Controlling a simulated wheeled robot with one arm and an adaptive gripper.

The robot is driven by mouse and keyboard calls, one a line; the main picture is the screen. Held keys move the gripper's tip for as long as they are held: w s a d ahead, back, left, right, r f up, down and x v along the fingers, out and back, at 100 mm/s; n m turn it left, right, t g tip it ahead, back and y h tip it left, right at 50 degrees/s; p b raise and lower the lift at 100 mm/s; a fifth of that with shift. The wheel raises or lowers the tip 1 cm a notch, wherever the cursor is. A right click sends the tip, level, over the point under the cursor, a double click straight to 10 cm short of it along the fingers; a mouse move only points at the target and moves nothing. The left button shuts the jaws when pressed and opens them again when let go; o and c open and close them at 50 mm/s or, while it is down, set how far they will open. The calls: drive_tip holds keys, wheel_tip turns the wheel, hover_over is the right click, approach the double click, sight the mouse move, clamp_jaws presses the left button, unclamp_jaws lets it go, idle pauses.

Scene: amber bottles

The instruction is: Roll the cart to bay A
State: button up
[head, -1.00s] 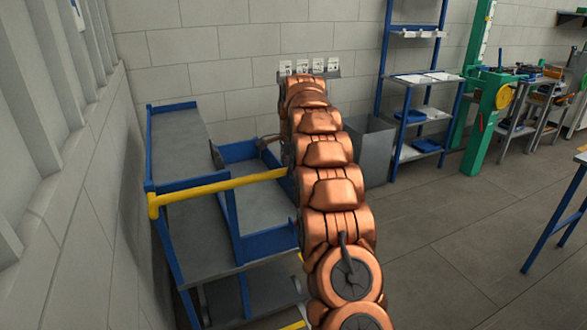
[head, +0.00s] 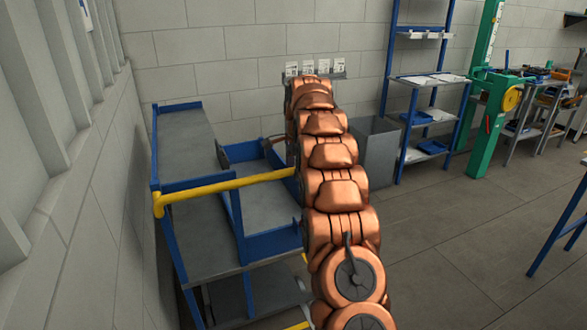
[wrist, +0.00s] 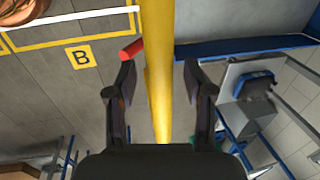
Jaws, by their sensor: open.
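The cart has blue edges, grey decks (head: 270,205) and a yellow handle bar (head: 225,184). It stands close to the left wall in the head view, partly hidden behind my copper-coloured arm. In the wrist view, the yellow bar (wrist: 160,110) runs lengthwise between the fingers of my gripper (wrist: 158,68). The gripper is open, with a gap visible between each finger and the bar. I cannot tell the gripper's height relative to the bar. The wrist view also shows a floor marker with the letter B (wrist: 82,57). I see no bay A marker.
A small red cylinder (wrist: 131,49) lies beside the bar in the wrist view. A grey bin (head: 378,150) and a blue-framed shelf (head: 430,80) stand by the back wall. A green post (head: 485,125) stands farther right. The floor (head: 450,230) right of my arm is open.

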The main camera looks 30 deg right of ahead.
wheel_tip(320, 180, up, 7)
drive_tip(key=s, duration=0.1)
drive_tip(key=shift+s+a+r, duration=0.15)
idle(0.4)
idle(0.6)
drive_tip(key=s+a+r+n+g+y, duration=0.1)
drive_tip(key=s+a+r+n+g, duration=0.1)
drive_tip(key=s+a+n, duration=1.3)
drive_tip(key=s+a+f+n, duration=0.1)
drive_tip(key=s+a+f, duration=0.2)
drive_tip(key=s, duration=0.8)
drive_tip(key=s+a+f+n+g, duration=0.1)
drive_tip(key=s+a+f+n, duration=0.1)
drive_tip(key=s+a+f, duration=0.2)
drive_tip(key=s+a+f+n+g, duration=0.1)
drive_tip(key=s+a+f, duration=0.3)
drive_tip(key=s, duration=1.4)
drive_tip(key=a+n, duration=0.1)
drive_tip(key=a, duration=0.3)
drive_tip(key=shift+h, duration=0.3)
